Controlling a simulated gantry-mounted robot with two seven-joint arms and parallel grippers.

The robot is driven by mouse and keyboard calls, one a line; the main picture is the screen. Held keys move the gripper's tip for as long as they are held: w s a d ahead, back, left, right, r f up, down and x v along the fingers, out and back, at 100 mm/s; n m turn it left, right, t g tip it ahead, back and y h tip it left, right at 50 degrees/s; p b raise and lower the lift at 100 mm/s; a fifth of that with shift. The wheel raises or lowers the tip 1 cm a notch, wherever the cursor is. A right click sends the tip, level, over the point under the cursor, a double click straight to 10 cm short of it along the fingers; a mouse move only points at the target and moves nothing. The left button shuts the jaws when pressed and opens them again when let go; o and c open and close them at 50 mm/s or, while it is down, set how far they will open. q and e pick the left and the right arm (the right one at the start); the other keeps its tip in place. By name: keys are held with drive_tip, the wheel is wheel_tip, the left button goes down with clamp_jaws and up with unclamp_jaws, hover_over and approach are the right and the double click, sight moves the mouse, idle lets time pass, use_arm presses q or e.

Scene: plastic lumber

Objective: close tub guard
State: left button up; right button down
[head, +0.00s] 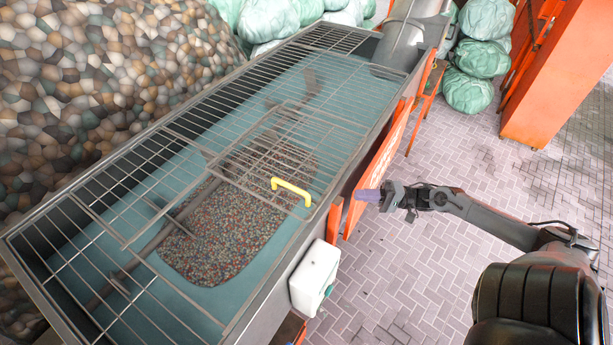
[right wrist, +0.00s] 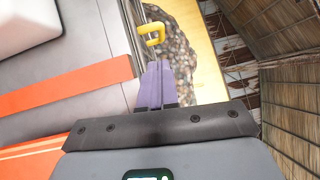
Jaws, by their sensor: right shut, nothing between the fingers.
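The tub (head: 345,165) is a long grey trough with a teal inside, covered by wire-grid guard sections. The middle guard section (head: 270,135) carries a yellow handle (head: 292,190) near the tub's right rim. I cannot tell whether this section lies fully flat. Multicoloured pellets (head: 225,235) and a shaft show below the grid. My right gripper (head: 358,195), with purple fingers, is shut and empty outside the right rim, apart from the handle. In the right wrist view the fingers (right wrist: 156,72) point toward the yellow handle (right wrist: 152,33). My left gripper is not in view.
A white box (head: 315,277) is fixed to the tub's near right side. An orange panel (head: 378,165) runs along that side. Green bags (head: 482,58) and an orange cabinet (head: 552,75) stand at the back right. The paved floor (head: 475,150) on the right is mostly clear.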

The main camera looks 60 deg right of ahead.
sight(320, 200)
drive_tip(key=shift+n+g, duration=0.7)
drive_tip(key=w+a, duration=0.1)
drive_tip(key=w, duration=0.2)
drive_tip(key=w+a+r, duration=0.1)
drive_tip(key=w, duration=0.2)
drive_tip(key=w+a+p, duration=0.1)
drive_tip(key=w, duration=0.2)
drive_tip(key=shift+w+a+r, duration=0.1)
drive_tip(key=shift+w+r, duration=0.15)
drive_tip(key=shift+w, duration=0.1)
drive_tip(key=shift+w+a+p, duration=0.1)
drive_tip(key=shift+a+p, duration=0.5)
drive_tip(key=shift+a, duration=0.55)
drive_tip(key=shift+w+a+f, duration=0.1)
drive_tip(key=shift+w+a, duration=0.05)
drive_tip(key=shift+a, duration=0.6)
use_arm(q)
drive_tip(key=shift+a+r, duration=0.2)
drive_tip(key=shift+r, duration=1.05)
use_arm(e)
drive_tip(key=shift+a, duration=0.1)
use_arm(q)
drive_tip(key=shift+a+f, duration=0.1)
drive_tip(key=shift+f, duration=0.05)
